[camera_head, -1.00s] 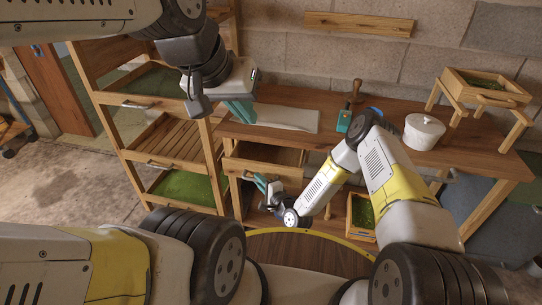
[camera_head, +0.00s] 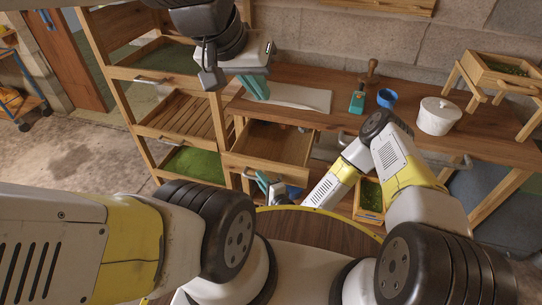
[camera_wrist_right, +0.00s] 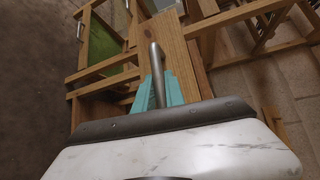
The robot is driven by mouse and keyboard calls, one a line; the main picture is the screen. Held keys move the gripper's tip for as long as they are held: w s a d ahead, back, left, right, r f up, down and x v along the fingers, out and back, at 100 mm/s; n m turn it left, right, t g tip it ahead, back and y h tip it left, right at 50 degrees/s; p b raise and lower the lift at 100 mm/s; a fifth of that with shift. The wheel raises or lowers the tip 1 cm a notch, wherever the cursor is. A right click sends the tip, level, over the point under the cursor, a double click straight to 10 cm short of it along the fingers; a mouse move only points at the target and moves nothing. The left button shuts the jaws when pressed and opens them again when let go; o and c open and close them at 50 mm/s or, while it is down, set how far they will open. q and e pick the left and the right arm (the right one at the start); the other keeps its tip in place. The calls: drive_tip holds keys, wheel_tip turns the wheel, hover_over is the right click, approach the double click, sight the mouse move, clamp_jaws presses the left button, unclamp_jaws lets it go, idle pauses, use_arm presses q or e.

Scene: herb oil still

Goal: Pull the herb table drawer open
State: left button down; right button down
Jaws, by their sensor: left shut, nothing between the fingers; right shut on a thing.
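The herb table (camera_head: 330,108) stands against the block wall. Its wooden drawer (camera_head: 277,142) is pulled out under the left part of the top, and the visible inside looks empty. My right gripper (camera_head: 263,181) is at the drawer front, shut on the drawer handle. In the right wrist view the metal bar handle (camera_wrist_right: 157,68) stands between the teal fingers (camera_wrist_right: 158,95), in front of the wooden drawer front. My left gripper (camera_head: 254,88) is shut and empty, above the left end of the tabletop, apart from the drawer.
A shelf rack (camera_head: 180,118) with green trays stands left of the table. On the top are a pale board (camera_head: 300,97), a teal tool with a wooden handle (camera_head: 358,98), a blue cup (camera_head: 387,97) and a white lidded pot (camera_head: 437,116). A herb crate (camera_head: 370,198) sits below.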

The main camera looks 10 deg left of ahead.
drive_tip(key=c, duration=1.4)
unclamp_jaws()
drive_tip(key=v, duration=0.8)
